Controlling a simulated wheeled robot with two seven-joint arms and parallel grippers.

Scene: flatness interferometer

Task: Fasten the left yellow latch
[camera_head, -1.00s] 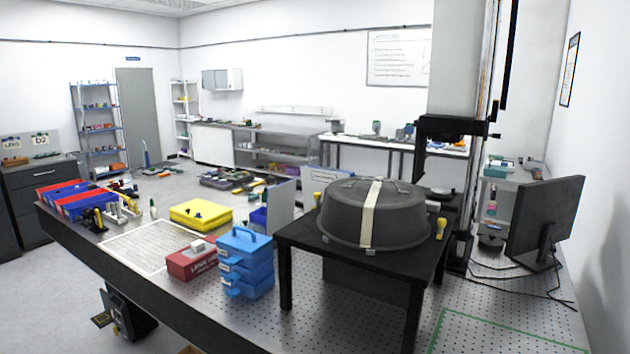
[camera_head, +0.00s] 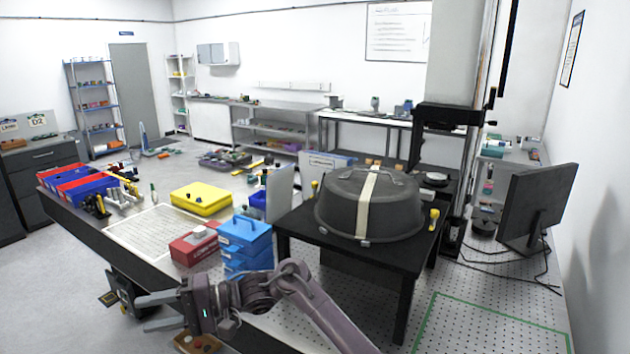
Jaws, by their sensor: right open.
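The left yellow latch (camera_head: 314,188) stands upright at the left rear edge of the black stand (camera_head: 293,229), beside the dark round cover (camera_head: 345,205). A second yellow latch (camera_head: 433,218) stands at the right side of the cover. Whether either latch touches the cover is too small to tell. My right gripper (camera_head: 150,312) is at the lower left, in front of the bench's near edge. Its two fingers point left, apart, with nothing between them. It is far from the left latch. My left gripper is not in view.
Blue stacked boxes (camera_head: 246,246) and a red box (camera_head: 194,247) stand left of the stand, just beyond my right arm. A yellow case (camera_head: 201,198) lies farther back. A grey panel (camera_head: 279,192) stands near the left latch. A monitor (camera_head: 541,207) is at the right.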

